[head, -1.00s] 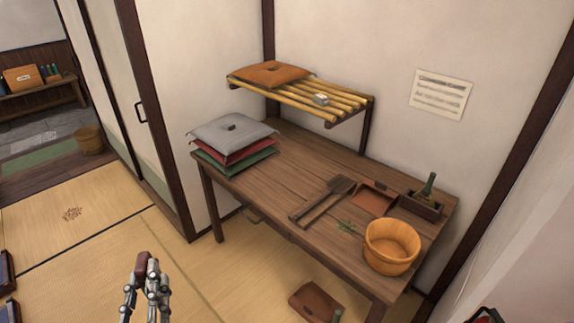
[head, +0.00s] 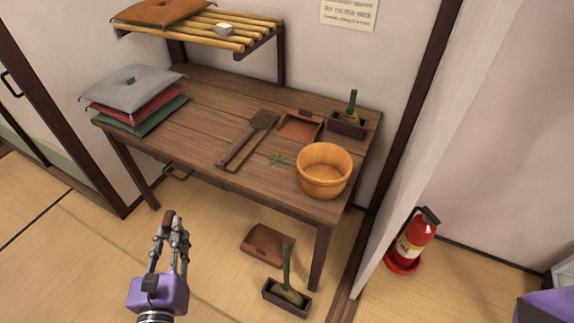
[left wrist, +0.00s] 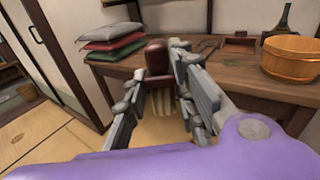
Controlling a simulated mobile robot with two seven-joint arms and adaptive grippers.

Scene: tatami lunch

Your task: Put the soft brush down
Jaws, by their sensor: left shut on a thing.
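My left gripper (head: 169,248) is shut on the soft brush (head: 173,230), in the lower left of the head view. In the left wrist view the brush (left wrist: 157,56) shows a dark red-brown handle between the fingers (left wrist: 160,85), with pale bristles below it. The gripper is in front of the wooden table (head: 200,98), apart from it, left of its front edge. The fingers partly hide the brush. My right gripper is not in view.
On the table are stacked cushions (head: 135,85), a dark shovel-like tool (head: 250,137), a brown dustpan (head: 300,126), a green-handled brush in a box (head: 348,122) and a wooden tub (head: 324,172). A fire extinguisher (head: 415,240) stands right.

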